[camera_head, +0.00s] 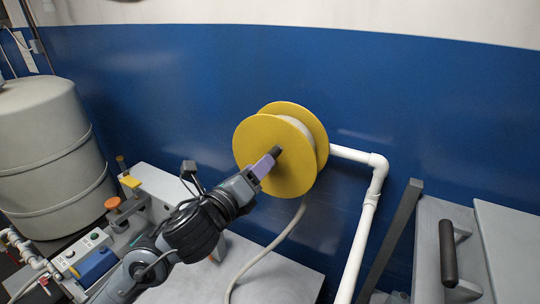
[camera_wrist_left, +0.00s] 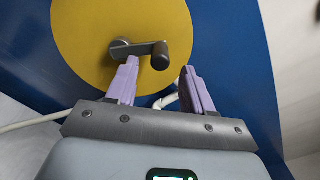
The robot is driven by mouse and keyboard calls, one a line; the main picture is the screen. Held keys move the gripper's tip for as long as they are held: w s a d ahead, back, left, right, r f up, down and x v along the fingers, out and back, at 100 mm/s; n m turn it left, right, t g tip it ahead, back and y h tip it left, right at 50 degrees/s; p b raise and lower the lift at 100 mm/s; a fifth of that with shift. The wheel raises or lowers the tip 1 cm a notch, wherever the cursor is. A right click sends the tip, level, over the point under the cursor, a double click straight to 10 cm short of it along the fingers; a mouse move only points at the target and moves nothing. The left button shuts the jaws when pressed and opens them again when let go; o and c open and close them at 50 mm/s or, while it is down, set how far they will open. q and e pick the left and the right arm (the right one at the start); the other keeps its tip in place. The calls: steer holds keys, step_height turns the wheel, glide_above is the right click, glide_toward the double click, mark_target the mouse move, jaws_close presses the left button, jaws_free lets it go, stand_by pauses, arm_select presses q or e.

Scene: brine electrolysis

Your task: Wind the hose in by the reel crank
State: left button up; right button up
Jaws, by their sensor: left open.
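The yellow hose reel (camera_head: 262,132) hangs in front of the blue wall on a white pipe. It also fills the top of the left wrist view (camera_wrist_left: 85,45). Its dark crank (camera_wrist_left: 142,48) has a short arm from the hub and a rounded handle (camera_wrist_left: 160,58). The pale hose (camera_head: 268,249) hangs from the underside of the reel and curves down; it crosses the left wrist view (camera_wrist_left: 38,121). My left gripper (camera_head: 273,156) is open at the reel's face, with purple fingers (camera_wrist_left: 160,66) on either side of the crank handle, apart from it. My right gripper is out of view.
The white pipe (camera_head: 367,225) runs down right of the reel. A grey barrel (camera_head: 45,150) stands at left, with a bench carrying a blue box (camera_head: 97,266) and knobs nearby. A grey panel with a black handle (camera_head: 448,253) is at lower right.

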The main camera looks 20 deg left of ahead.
arm_select(q)
steer(key=shift+w+d+p, duration=0.15)
steer(key=shift+w+d, duration=0.1)
steer(key=shift+w, duration=1.3)
steer(key=shift+w+d+p, duration=0.15)
steer(key=shift+w+d, duration=0.05)
steer(key=shift+w, duration=1.35)
jaws_close()
